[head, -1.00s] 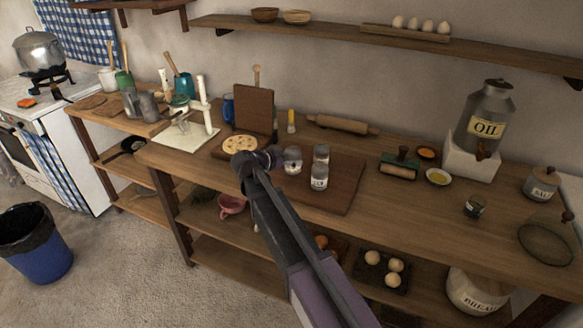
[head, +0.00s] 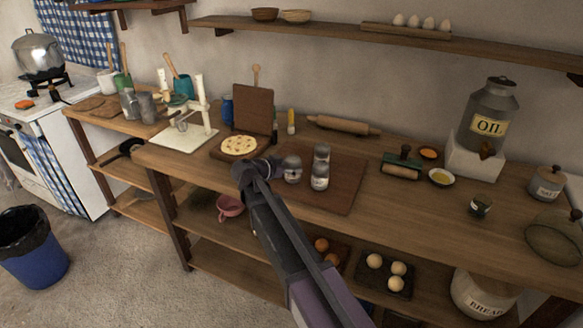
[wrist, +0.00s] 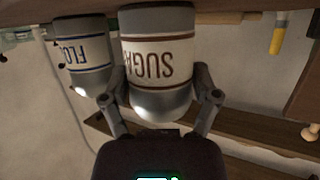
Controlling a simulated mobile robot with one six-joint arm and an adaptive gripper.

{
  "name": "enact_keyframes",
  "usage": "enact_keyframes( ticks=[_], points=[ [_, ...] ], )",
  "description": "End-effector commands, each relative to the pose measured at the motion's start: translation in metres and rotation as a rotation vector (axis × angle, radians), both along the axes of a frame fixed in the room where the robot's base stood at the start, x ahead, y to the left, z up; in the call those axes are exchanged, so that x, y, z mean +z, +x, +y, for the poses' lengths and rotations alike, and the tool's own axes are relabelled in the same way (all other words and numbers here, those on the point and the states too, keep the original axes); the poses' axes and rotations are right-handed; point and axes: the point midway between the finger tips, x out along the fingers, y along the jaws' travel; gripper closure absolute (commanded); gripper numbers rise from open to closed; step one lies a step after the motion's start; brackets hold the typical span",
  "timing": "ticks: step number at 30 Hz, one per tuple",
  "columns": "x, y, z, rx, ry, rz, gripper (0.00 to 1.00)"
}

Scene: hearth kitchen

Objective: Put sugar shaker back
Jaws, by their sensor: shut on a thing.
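In the wrist view the sugar shaker (wrist: 158,60) appears upside down, with a finger on each side. My gripper (head: 279,168) is shut on it, at the left part of the brown board (head: 343,188). The shaker is upright, at or just above the board; contact is hard to tell. A shaker marked "FLO" (wrist: 84,55) stands beside it in the wrist view, apart from it. Two similar shakers, one behind (head: 321,155) and one in front (head: 320,177), stand on the board to the right.
A round pie (head: 239,146) lies left of my gripper, before an upright wooden board (head: 253,110). A rolling pin (head: 343,125) lies behind. The board's right part is bare.

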Motion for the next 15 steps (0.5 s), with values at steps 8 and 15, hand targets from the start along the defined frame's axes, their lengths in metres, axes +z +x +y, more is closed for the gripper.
enact_keyframes(
  ticks=[8, 15],
  points=[
    [-0.0002, 0.0, 0.0, 0.0, 0.0, 0.0, 0.0],
    [0.0, 0.0001, -0.0001, 0.0, 0.0, 0.0, 0.0]
  ],
)
